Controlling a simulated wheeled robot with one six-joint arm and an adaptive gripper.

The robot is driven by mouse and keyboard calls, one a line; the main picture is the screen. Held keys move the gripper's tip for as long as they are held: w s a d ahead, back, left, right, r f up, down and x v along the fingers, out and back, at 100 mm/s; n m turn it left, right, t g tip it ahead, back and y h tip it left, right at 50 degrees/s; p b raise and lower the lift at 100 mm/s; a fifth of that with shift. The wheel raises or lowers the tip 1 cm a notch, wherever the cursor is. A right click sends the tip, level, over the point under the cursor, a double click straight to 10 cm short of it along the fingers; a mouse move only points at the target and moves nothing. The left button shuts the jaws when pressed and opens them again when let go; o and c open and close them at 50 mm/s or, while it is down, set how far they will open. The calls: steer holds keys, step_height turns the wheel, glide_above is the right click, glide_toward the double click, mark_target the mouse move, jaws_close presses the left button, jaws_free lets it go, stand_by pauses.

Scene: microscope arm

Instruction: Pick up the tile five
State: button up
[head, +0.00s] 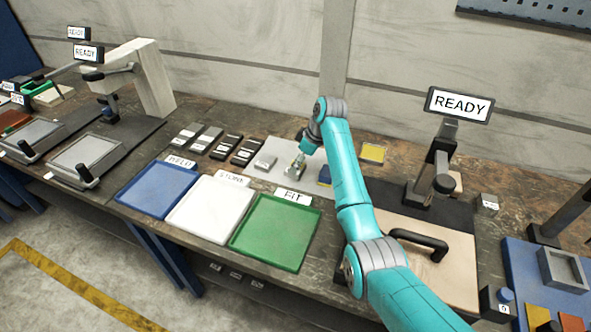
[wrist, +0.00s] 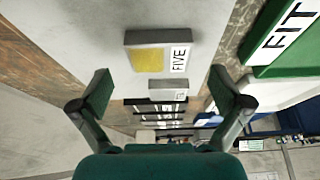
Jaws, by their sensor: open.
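Tile five is a grey block (wrist: 178,58) with a yellow square and a white FIVE label, lying on a pale grey mat (head: 252,172) in the wrist view. My gripper (wrist: 160,90) is open and empty, its two fingers spread wide to either side of the picture. The tile is ahead of the fingertips and not between them. In the head view my gripper (head: 296,166) is low over the mat and mostly hides the tile.
A smaller grey tile (head: 265,162) lies left of my gripper, with several dark tiles beyond. A blue block (head: 325,176) stands close on the right. The green FIT tray (head: 275,233) is in front; a yellow tile (head: 373,152) lies behind my arm.

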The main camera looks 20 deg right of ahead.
steer(key=shift+x, duration=1.4)
steer(key=c, duration=1.7)
steer(key=shift+r, duration=0.1)
steer(key=shift+c, duration=0.4)
steer(key=shift+r, duration=0.15)
